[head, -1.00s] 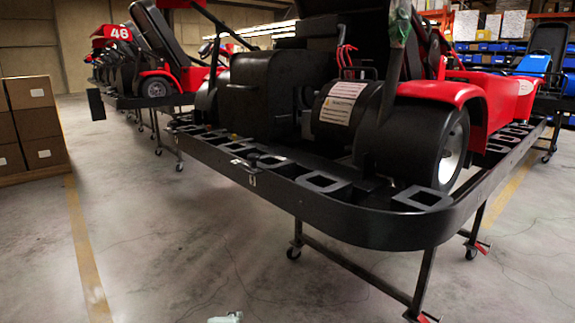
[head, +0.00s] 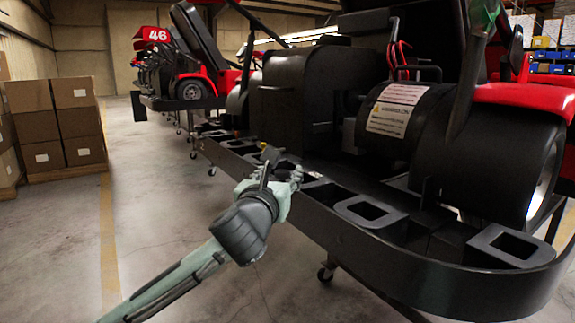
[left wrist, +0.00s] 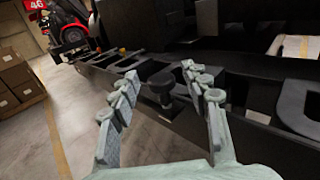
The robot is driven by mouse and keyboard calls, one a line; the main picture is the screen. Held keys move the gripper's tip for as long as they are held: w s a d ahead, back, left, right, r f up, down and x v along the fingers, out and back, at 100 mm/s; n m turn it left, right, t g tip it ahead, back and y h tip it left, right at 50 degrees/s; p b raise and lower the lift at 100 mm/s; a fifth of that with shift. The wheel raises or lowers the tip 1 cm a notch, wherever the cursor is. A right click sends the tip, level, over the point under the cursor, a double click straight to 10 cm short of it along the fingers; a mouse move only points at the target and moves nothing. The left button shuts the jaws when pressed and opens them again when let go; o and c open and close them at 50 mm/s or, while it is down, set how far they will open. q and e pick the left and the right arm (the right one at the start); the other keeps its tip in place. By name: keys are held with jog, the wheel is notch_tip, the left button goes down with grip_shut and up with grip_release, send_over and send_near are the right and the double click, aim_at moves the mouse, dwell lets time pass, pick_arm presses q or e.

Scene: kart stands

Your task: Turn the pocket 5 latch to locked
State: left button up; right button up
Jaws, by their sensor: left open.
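A black latch knob (left wrist: 162,84) stands up from the edge of the kart's black bumper rail. It shows again in the head view (head: 270,154), partly covered by my gripper. No pocket number can be read. My left gripper (head: 278,168) is pale green and reaches the rail from the front. In the left wrist view my left gripper (left wrist: 159,75) is open, with the knob beyond and between its fingers. I cannot tell whether a finger touches the knob. The latch's lock position cannot be read. My right gripper is not in view.
Open-topped black pockets (head: 371,211) line the bumper rail (head: 420,275). The kart's black body and wheel (head: 490,165) rise behind them. Stacked cardboard boxes (head: 60,125) stand at the left. The floor (head: 170,200) in front is clear. Other karts (head: 190,85) stand farther back.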

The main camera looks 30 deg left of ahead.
pick_arm(q)
jog(key=shift+x, duration=2.8)
grip_shut()
